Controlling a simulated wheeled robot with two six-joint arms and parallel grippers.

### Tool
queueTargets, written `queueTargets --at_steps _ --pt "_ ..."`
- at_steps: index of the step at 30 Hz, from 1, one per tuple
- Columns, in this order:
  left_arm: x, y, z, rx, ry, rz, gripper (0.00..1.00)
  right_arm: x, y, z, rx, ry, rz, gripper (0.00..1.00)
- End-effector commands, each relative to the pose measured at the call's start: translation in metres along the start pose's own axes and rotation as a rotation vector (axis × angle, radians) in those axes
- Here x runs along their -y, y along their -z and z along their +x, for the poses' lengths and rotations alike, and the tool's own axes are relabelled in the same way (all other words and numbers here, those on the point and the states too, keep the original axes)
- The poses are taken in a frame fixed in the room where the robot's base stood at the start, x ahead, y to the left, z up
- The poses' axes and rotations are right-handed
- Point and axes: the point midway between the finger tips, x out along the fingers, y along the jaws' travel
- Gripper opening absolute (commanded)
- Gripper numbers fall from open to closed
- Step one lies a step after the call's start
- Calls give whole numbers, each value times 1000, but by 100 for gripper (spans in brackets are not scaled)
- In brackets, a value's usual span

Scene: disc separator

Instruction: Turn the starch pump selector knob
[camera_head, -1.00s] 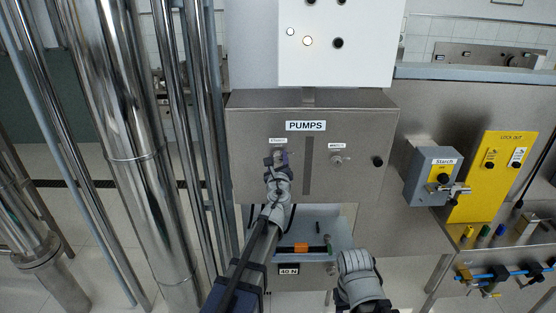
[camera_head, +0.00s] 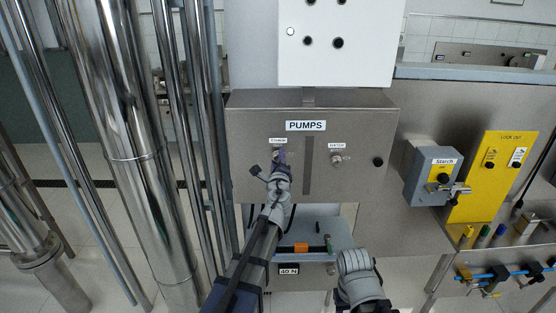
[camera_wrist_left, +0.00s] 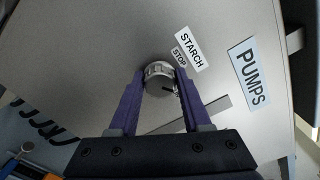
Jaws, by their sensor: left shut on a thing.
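The starch pump selector knob (camera_wrist_left: 159,74) is a round metal knob on the grey PUMPS panel (camera_head: 240,125), beside the STARCH and STOP labels. My left gripper (camera_wrist_left: 158,80) has its two purple fingers shut on the knob, one on each side, in the left wrist view. In the head view my left gripper (camera_head: 279,157) reaches up to the panel's left half and hides most of the knob. The wrist is turned, with a dark part sticking out to the left. My right arm shows at the bottom, but its gripper fingers are not visible.
A second selector knob (camera_head: 337,159) and a black button (camera_head: 377,161) are to the right on the panel. A white box (camera_head: 338,60) with lamps is above. A grey Starch box (camera_head: 431,175) and yellow lockout board (camera_head: 491,165) stand right. Steel pipes (camera_head: 125,130) run at left.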

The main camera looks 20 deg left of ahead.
Motion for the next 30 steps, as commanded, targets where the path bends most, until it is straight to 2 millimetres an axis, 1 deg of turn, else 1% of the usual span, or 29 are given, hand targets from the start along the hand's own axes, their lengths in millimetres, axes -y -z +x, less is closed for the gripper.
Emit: queueTargets --at_steps 18,24,30 --pt "-1 0 -1 0 0 -582 0 0 0 1 0 0 0 50" --pt "-2 0 -1 0 0 -742 0 0 0 1 0 0 0 50" --pt "-2 0 -1 0 -1 -865 0 0 0 2 0 0 0 50"
